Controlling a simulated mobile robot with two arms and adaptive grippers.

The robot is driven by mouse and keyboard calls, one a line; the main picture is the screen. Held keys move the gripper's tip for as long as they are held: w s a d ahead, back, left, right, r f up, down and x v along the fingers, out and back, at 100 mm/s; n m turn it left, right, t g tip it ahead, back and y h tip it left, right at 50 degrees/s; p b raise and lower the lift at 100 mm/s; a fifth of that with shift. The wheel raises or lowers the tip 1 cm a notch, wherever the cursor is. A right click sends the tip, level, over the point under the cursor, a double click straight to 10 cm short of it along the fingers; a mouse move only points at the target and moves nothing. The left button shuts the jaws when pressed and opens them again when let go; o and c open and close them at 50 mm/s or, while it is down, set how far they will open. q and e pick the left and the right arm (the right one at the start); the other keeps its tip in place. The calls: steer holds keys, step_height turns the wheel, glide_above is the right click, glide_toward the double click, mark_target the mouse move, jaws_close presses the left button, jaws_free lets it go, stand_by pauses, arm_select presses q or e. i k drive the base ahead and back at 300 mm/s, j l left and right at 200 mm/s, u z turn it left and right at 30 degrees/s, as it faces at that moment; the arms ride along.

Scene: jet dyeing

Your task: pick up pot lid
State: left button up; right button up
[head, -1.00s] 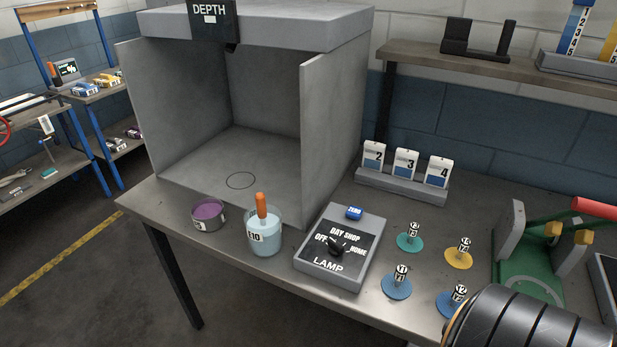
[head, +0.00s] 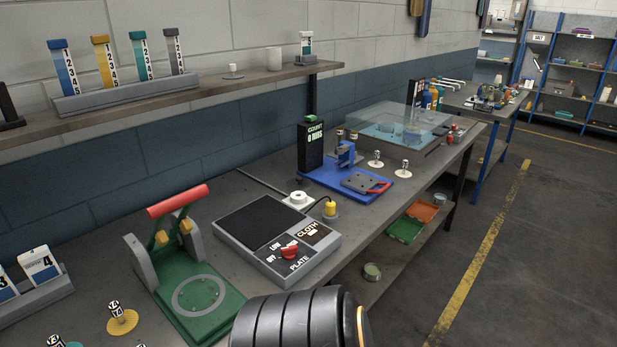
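I cannot single out a pot lid with certainty in the head view. Candidates are flat discs with upright knobs. A yellow disc (head: 122,321) with a numbered knob lies at the lower left.
A green press with a red handle (head: 178,200), a hot plate box (head: 277,241), a blue press (head: 345,181) and a clear-covered tray (head: 398,128) crowd the bench. Green (head: 405,229) and orange (head: 421,211) trays lie below. The floor at right is clear.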

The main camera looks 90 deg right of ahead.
mark_target(300, 183)
steer(key=z, duration=2.7)
steer(key=u, duration=3.05)
steer(key=k+l+z, duration=0.15)
steer(key=l+z, duration=0.25)
steer(key=k+l+z, duration=0.1)
steer(key=z, duration=0.3)
steer(key=l, duration=0.1)
